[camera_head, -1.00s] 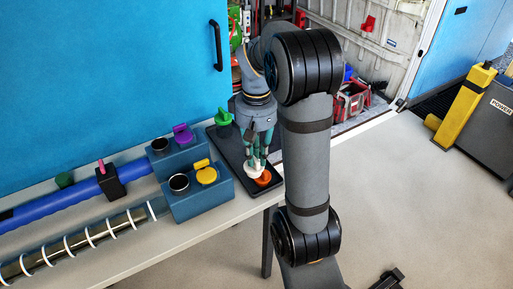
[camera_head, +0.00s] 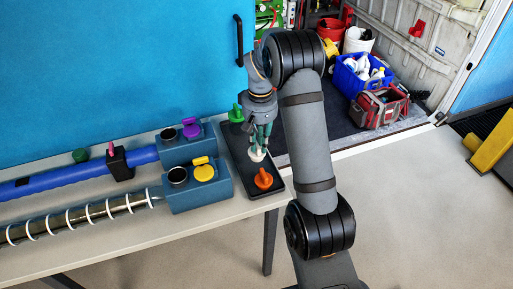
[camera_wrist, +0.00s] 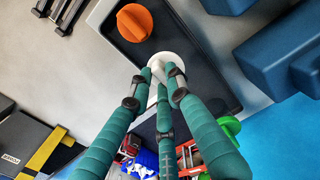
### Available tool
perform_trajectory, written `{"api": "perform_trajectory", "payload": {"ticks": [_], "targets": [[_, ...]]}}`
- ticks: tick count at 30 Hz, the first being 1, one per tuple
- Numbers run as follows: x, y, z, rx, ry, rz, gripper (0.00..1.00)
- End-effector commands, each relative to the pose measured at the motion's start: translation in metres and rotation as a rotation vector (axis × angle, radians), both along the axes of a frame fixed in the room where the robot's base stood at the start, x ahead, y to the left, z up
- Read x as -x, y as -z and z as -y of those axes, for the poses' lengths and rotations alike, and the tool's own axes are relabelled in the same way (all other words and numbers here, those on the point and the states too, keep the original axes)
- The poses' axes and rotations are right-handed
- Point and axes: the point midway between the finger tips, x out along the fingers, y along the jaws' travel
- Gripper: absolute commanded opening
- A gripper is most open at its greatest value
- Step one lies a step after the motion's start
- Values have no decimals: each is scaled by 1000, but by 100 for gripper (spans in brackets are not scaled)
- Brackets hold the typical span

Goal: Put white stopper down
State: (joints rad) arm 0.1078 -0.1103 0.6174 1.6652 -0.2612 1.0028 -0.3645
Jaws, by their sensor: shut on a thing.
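The white stopper (camera_head: 257,155) is between my gripper's fingertips (camera_head: 260,147), low over the middle of the black tray (camera_head: 273,188). In the wrist view the white stopper (camera_wrist: 165,66) shows beyond the green fingers (camera_wrist: 160,88), which are closed around its top. My gripper points down and is shut on it. I cannot tell whether the stopper touches the tray floor. An orange stopper (camera_head: 263,179) sits at the tray's near end, apart from the white one. A green stopper (camera_head: 236,113) is at the tray's far end, left of my gripper.
Left of the tray are two blue blocks (camera_head: 212,196) with dark round openings; a yellow stopper (camera_head: 204,172) and a purple stopper (camera_head: 191,127) sit on them. A blue pipe (camera_head: 70,180) and a clear tube (camera_head: 90,213) lie further left. Free tray floor lies around the white stopper.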

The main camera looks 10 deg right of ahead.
Motion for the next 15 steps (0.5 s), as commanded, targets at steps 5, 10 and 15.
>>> {"api": "perform_trajectory", "payload": {"ticks": [5, 10, 15], "targets": [[-11, 8, -7, 0, -1, 0, 0], [-9, 30, -7, -1, -1, -5, 0], [-10, 47, -7, 0, 0, -1, 0]]}}
